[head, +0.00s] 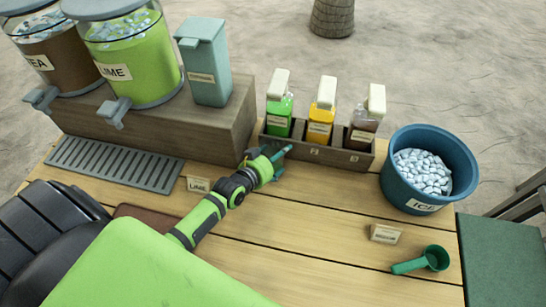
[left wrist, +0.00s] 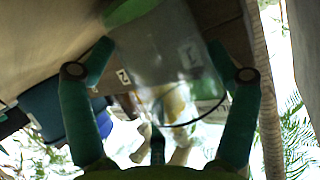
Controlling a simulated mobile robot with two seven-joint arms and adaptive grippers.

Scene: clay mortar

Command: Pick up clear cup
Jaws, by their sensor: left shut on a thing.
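The clear cup (left wrist: 160,50) fills the upper middle of the left wrist view. It is see-through, with a dark curved rim line at its lower edge. My left gripper (left wrist: 160,62) has one teal finger on each side of the cup and is shut on it. In the head view my left gripper (head: 280,160) is just in front of the bottle rack, low over the wooden table (head: 290,225). I cannot make out the cup clearly there. My right gripper is not in view.
Behind the gripper is a wooden rack (head: 336,155) with green, yellow and brown bottles. Tea and lime dispensers (head: 132,60) and a teal box (head: 207,75) stand back left. The blue ice bucket (head: 395,185) and a green scoop (head: 425,260) are at right. The front middle is clear.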

